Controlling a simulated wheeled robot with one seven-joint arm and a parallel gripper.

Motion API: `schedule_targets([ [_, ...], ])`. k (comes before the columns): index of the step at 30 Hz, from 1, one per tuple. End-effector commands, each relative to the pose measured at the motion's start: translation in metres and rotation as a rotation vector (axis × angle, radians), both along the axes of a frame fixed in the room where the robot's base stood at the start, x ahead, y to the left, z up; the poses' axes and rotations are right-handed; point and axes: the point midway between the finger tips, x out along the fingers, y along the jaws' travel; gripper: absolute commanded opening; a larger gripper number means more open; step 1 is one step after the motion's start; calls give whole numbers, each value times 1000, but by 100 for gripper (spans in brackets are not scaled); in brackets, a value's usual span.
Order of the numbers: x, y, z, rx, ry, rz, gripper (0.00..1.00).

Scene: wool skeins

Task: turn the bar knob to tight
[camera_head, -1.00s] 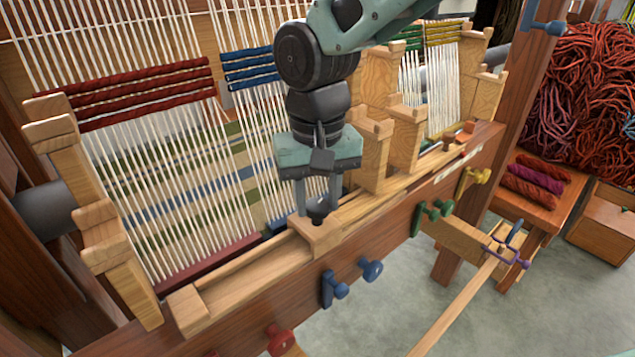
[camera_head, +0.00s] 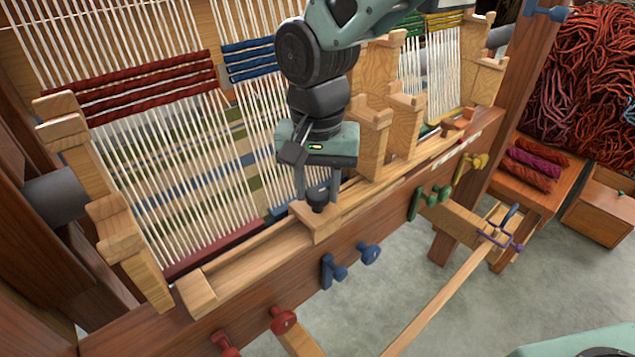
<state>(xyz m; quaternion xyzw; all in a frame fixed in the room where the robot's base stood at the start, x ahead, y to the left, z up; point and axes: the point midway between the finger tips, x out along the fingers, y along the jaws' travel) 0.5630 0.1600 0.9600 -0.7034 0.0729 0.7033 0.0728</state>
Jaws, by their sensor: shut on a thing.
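The bar knob (camera_head: 317,199) is a small dark knob on top of a light wooden block (camera_head: 322,228) on the loom's front bar. My gripper (camera_head: 319,202) points down over it, its two grey fingers shut on the knob from left and right. The fingers partly hide the knob. I cannot make out any tight mark or pointer near it.
Blue knobs (camera_head: 368,253), red knobs (camera_head: 283,320) and green knobs (camera_head: 416,203) stick out of the loom's front beam (camera_head: 262,309). Wooden posts (camera_head: 367,143) stand close right of my gripper. White warp threads (camera_head: 173,180) rise behind.

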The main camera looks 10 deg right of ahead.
Motion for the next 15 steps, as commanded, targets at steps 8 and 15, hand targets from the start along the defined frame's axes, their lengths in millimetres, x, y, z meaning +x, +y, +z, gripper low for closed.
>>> schedule_targets([
  [8, 1, 0, 1, 2, -4, -2, 57],
  [15, 1, 0, 1, 1, -1, -1, 57],
])
